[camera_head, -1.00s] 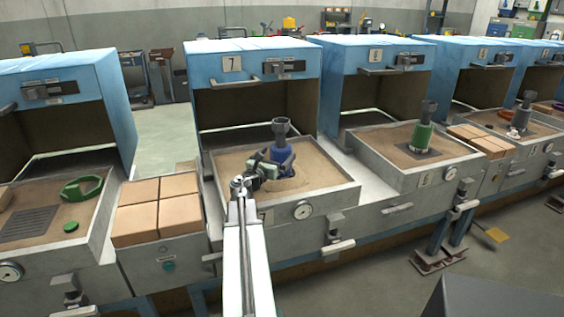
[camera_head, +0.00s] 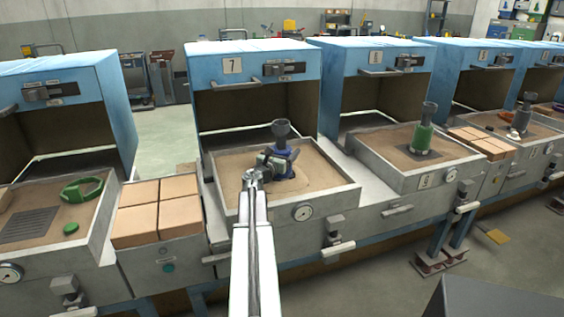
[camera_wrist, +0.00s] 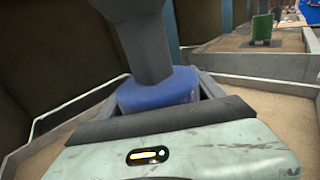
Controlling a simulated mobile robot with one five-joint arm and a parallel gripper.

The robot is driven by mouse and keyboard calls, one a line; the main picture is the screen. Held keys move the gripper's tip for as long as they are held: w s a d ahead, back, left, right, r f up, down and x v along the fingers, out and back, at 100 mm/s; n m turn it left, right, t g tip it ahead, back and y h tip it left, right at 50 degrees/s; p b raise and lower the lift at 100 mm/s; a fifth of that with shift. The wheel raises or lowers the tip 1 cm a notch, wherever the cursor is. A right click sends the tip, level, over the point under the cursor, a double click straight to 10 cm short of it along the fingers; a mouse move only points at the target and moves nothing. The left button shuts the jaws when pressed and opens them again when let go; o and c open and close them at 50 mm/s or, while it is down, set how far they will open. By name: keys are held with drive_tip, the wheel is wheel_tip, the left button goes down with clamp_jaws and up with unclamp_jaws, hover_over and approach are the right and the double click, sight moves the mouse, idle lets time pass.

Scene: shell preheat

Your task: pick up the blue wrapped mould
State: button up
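The blue wrapped mould (camera_head: 285,153) stands upright in the sand tray (camera_head: 340,193) of oven 7, with a dark grey cup on top. My gripper (camera_head: 282,165) is at the mould, low over the sand, reaching in from the front. In the wrist view the mould's blue band (camera_wrist: 158,92) sits just beyond my pale green gripper body. A dark finger runs along its right side, with a small gap near the palm. The left finger is mostly hidden. I cannot tell whether the fingers press on the band or only lie around it.
A similar green mould (camera_head: 422,137) stands in the tray to the right. Tan blocks (camera_head: 158,208) fill the stand to the left. The tray's raised walls surround the mould; the oven opening is behind.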

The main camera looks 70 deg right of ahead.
sight(281, 128)
drive_tip(key=shift+c, duration=1)
wheel_tip(281, 128, up, 10)
drive_tip(key=p, duration=1)
drive_tip(key=shift+r, duration=0.15)
